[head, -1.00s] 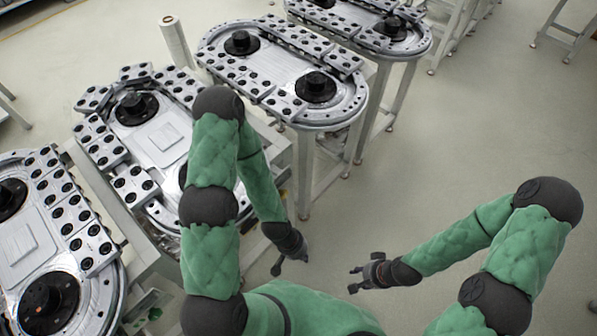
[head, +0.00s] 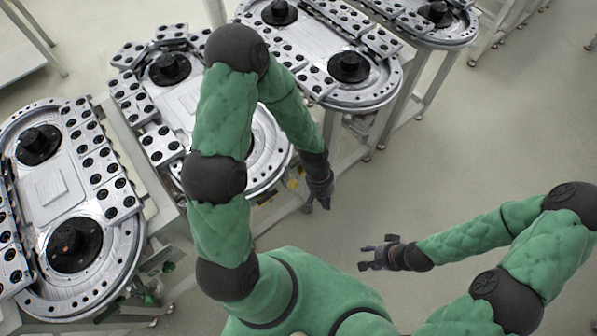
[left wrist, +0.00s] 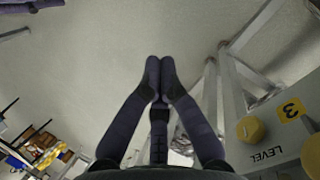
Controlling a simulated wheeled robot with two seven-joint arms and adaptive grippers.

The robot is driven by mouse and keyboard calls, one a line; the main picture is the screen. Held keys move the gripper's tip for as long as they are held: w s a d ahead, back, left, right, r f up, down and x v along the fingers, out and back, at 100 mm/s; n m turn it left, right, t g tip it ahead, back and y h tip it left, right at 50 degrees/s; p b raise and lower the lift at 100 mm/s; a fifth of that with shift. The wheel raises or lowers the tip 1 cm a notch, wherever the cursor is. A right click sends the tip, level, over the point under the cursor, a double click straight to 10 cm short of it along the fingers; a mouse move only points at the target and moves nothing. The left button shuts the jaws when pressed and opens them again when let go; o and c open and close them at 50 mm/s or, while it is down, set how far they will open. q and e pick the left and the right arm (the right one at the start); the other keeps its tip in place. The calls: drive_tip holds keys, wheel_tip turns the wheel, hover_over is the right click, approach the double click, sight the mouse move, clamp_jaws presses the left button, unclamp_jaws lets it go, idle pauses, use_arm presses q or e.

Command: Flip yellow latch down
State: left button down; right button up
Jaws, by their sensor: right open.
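In the left wrist view, a yellow knob-like part (left wrist: 250,130) sits on a pale panel (left wrist: 285,145) at the lower right. A second yellow part (left wrist: 313,156) is cut off by the right edge. I cannot tell which of them is the latch, or its position. My left gripper (left wrist: 160,72) has its fingertips together with nothing between them, pointing past the panel over the floor, apart from the yellow parts. In the head view, my left gripper (head: 318,204) hangs beside the middle track. My right gripper (head: 370,258) is open and empty over bare floor.
The panel bears a yellow "3" label (left wrist: 291,108) and the word LEVEL. Metal legs (left wrist: 211,90) stand close right of my left fingers. Ring tracks (head: 125,255) with black hubs line the left and top of the head view. Floor (head: 470,140) is clear at right.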

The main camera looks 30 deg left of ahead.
use_arm(q)
drive_tip(key=w+a+r+n+g+y+p, duration=0.1)
drive_tip(key=w+a+r+n, duration=0.1)
drive_tip(key=r, duration=0.4)
drive_tip(key=w+a+r+n+y+p, duration=0.1)
drive_tip(key=w+a+r+n, duration=0.1)
drive_tip(key=r, duration=0.5)
wheel_tip(320, 180, up, 9)
drive_tip(key=n+y, duration=0.3)
drive_tip(key=n, duration=0.1)
hover_over(296, 181)
drive_tip(key=w+d, duration=0.2)
drive_tip(key=w, duration=0.2)
drive_tip(key=shift+a, duration=0.1)
drive_tip(key=b+x, duration=0.2)
drive_tip(key=x, duration=1.2)
drive_tip(key=shift+s+b, duration=0.2)
drive_tip(key=shift+b, duration=0.2)
